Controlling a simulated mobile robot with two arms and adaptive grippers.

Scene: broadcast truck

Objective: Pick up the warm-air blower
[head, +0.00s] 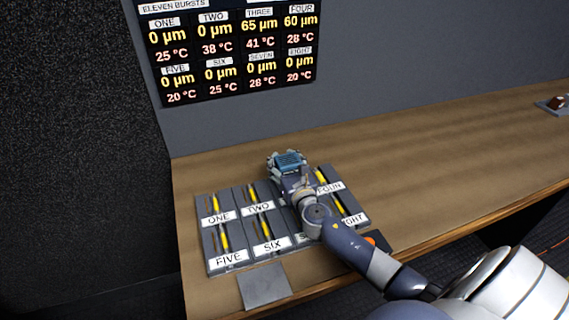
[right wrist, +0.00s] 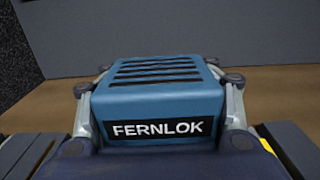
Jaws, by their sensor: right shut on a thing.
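The warm-air blower is a blue box with dark slots on top and a FERNLOK label; it fills the middle of the right wrist view (right wrist: 160,97) and shows small in the head view (head: 289,158). My right gripper (head: 286,166) is at the far edge of the labelled panel. Its fingers are shut on the blower, one on each side, as the right wrist view (right wrist: 160,105) shows. I cannot tell whether the blower touches the surface below. My left gripper is in neither view.
A grey panel (head: 236,246) with numbered slots and yellow strips lies on the wooden desk (head: 420,150); my right arm covers part of it. A plain grey plate (head: 264,287) lies in front. A display (head: 232,45) hangs behind. A small tray (head: 553,107) stands far right. The desk between is clear.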

